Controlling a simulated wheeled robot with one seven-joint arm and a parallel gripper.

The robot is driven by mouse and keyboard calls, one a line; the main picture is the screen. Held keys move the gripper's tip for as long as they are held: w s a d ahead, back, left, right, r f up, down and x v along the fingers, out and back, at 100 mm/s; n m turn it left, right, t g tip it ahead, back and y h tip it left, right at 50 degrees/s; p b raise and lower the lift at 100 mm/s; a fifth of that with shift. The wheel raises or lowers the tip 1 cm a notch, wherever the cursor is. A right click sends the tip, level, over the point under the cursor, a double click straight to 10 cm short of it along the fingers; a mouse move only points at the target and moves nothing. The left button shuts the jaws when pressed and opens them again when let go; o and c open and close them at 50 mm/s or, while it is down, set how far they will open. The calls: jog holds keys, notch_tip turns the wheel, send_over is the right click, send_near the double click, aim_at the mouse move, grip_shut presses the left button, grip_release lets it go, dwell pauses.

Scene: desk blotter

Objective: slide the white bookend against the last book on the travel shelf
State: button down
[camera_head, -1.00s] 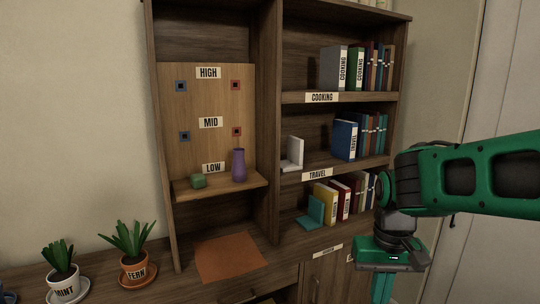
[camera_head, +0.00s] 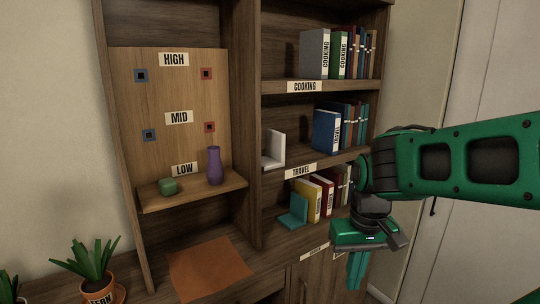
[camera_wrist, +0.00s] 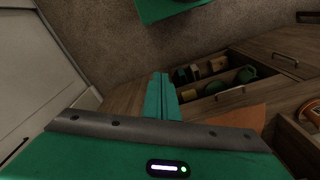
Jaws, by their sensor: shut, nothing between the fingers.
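The white bookend (camera_head: 273,149) stands upright at the left end of the travel shelf (camera_head: 315,162). A row of books stands to its right, with a blue travel book (camera_head: 326,132) nearest it. A clear gap separates the bookend from that book. My gripper (camera_head: 356,275) is shut and empty, pointing down in front of and below the shelves at the right. In the wrist view its green fingers (camera_wrist: 161,95) are together, and neither the bookend nor the travel books are seen there.
A teal bookend (camera_head: 294,213) and books stand on the shelf below. Cooking books (camera_head: 316,53) stand above. At left, a purple vase (camera_head: 214,166) and green block (camera_head: 168,186) sit on a small ledge. An orange mat (camera_head: 208,268) lies below. The wrist view shows an open drawer (camera_wrist: 215,83).

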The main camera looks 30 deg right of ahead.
jog(key=w+d+n+t+h, duration=0.1)
jog(key=w+n+t, duration=0.15)
jog(key=w, duration=0.35)
jog(key=w+d+n+t+h, duration=0.1)
jog(key=w+d+n, duration=0.15)
jog(key=w, duration=0.35)
jog(key=n+t+h, duration=0.2)
jog(key=n+t, duration=1.2)
jog(key=n, duration=0.2)
send_near(271, 161)
jog(key=a+r, duration=0.4)
jog(key=shift+g, duration=0.25)
jog(key=x, duration=0.8)
jog(key=shift+w+f, duration=0.15)
jog(key=shift+w, duration=0.25)
jog(key=shift+w+d, duration=0.35)
jog(key=shift+d, duration=1.7)
jog(key=shift+w, duration=0.1)
